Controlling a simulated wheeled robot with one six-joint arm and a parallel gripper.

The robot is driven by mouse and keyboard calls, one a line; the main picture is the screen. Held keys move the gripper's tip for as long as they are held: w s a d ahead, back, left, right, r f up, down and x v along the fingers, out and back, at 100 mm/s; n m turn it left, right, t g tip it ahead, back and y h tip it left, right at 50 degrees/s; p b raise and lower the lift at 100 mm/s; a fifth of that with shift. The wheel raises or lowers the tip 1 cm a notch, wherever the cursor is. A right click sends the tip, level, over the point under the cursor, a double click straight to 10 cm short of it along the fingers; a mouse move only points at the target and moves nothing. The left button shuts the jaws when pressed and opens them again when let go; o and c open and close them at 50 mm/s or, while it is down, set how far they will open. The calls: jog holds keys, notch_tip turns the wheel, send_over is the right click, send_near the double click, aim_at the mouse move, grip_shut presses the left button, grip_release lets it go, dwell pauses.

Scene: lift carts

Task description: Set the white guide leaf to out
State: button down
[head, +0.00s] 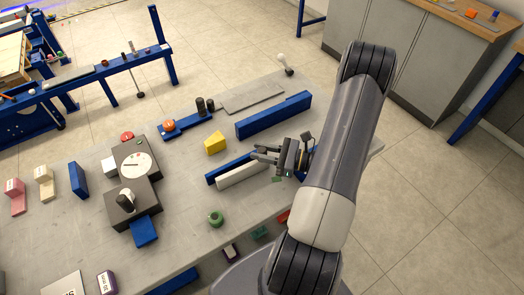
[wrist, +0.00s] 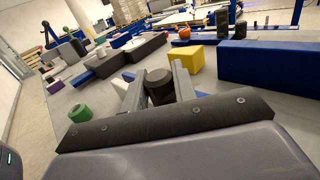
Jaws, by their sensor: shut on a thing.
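The white guide leaf (head: 242,175) is a long pale bar on the grey table, lying along a blue bar (head: 215,177) in the head view. In the wrist view, a bit of the white leaf (wrist: 120,87) shows left of my fingers. My gripper (head: 258,152) is above the far side of the leaf near its right end. In the wrist view, my gripper (wrist: 155,82) has its two grey fingers on either side of a dark round knob (wrist: 159,86) and is shut on it. How the knob joins the leaf is hidden.
A long blue block (head: 273,116) stands behind my gripper. A yellow block (head: 215,143) is to the left, with a dark dial box (head: 134,164) farther left. A green ring (head: 216,217) lies in front. Bare tabletop lies left of the ring.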

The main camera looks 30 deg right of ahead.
dwell(0.3)
jog(key=shift+s+f+m+t+h+b, duration=0.1)
jog(key=shift+s+m+t+h+b, duration=0.55)
jog(key=shift+s+h, duration=0.15)
jog(key=s+b, duration=0.1)
jog(key=s+a+m+t+h+b, duration=0.1)
jog(key=s, duration=0.1)
jog(key=s+h+b, duration=0.1)
jog(key=s, duration=0.1)
jog(key=shift+s+a+m, duration=0.15)
jog(key=shift+a+m, duration=0.1)
jog(key=shift+a, duration=0.1)
jog(key=shift+s+a+b, duration=0.35)
jog(key=shift+s+a, duration=0.05)
jog(key=shift+s, duration=0.2)
jog(key=shift+s+a+b, duration=0.3)
jog(key=shift+s+a, duration=0.05)
jog(key=shift+s, duration=0.2)
jog(key=c, duration=1.2)
grip_release()
jog(key=shift+o, duration=0.2)
